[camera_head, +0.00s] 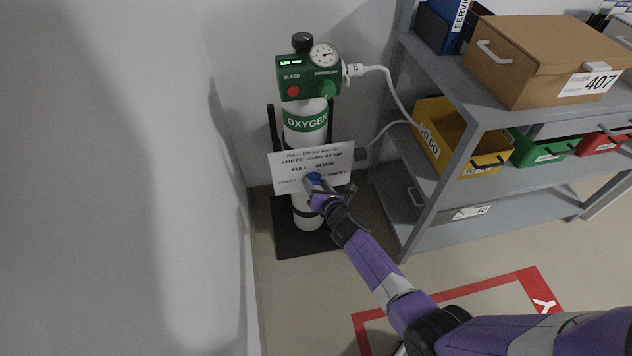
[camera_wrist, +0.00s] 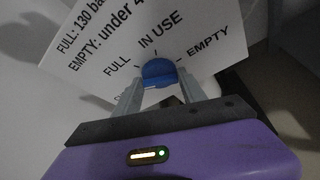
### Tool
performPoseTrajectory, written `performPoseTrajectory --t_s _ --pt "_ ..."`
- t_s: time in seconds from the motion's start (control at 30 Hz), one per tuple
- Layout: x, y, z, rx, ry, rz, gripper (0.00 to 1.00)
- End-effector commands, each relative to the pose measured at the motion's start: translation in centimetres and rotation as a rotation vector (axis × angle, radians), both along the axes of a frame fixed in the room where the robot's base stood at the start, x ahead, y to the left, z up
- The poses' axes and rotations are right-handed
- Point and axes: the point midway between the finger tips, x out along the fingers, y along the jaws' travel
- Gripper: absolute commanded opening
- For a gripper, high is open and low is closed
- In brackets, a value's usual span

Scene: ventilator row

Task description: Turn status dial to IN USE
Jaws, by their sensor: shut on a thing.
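The status dial is a blue knob (camera_wrist: 158,72) on a white card (camera_wrist: 215,25) printed FULL, IN USE and EMPTY around it. In the head view the dial (camera_head: 313,178) sits low on the card (camera_head: 340,160), which is fixed to the front of the white oxygen cylinder (camera_head: 304,107). My gripper (camera_wrist: 159,80) is shut on the knob, one finger on each side; it also shows in the head view (camera_head: 320,189). In the wrist view the IN USE label lies above the knob, FULL to its upper left and EMPTY to its right. I cannot tell where the knob points.
A green regulator (camera_head: 308,77) with a gauge (camera_head: 324,55) and hose tops the cylinder. A grey shelf (camera_head: 480,225) with bins and a box (camera_head: 540,60) stands close on the right. A pale wall (camera_head: 120,180) is on the left.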

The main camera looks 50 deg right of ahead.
Motion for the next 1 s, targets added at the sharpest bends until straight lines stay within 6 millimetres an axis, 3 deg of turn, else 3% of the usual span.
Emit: performPoseTrajectory --t_s 0.37,1.0 --pt "-0.1 -0.2 -0.1 0.159 -0.106 -0.001 0.08" --pt "-0.4 -0.5 -1.2 0.655 -0.443 -0.001 0.08"
